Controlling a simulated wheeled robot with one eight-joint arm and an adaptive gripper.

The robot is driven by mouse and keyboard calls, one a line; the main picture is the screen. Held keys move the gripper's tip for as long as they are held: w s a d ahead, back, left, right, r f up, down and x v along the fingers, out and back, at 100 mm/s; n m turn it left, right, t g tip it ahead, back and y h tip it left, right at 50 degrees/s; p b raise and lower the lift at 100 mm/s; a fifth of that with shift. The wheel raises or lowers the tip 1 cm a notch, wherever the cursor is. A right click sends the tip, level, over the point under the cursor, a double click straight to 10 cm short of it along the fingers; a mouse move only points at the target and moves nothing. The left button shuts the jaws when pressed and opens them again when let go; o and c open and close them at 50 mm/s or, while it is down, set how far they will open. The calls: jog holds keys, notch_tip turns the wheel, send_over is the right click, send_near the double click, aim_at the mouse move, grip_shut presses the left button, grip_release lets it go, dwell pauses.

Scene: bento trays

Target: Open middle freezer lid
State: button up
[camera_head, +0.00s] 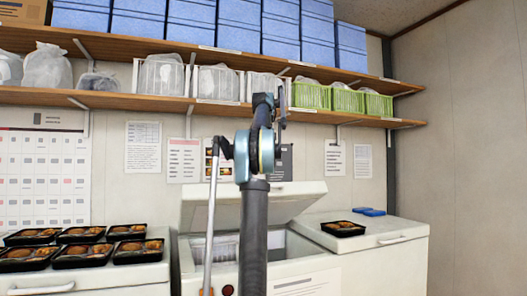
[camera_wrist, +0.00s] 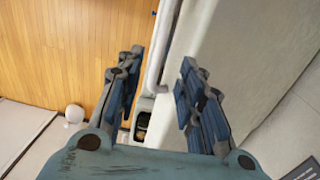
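The middle freezer (camera_head: 310,262) is a white chest in the head view, partly hidden behind my arm. The gripper's fingertips are not clear in the head view.
The left freezer (camera_head: 95,280) carries several black food trays (camera_head: 83,254). The right freezer (camera_head: 395,232) is closed, with one food tray (camera_head: 343,228) and blue items (camera_head: 369,211) on top. A lower shelf (camera_head: 130,101) with bins hangs above. Wooden floor (camera_wrist: 60,45) shows in the wrist view.

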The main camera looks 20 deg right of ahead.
notch_tip(320, 180, up, 7)
jog(key=w, duration=0.2)
dwell(0.9)
jog(key=shift+f, duration=0.1)
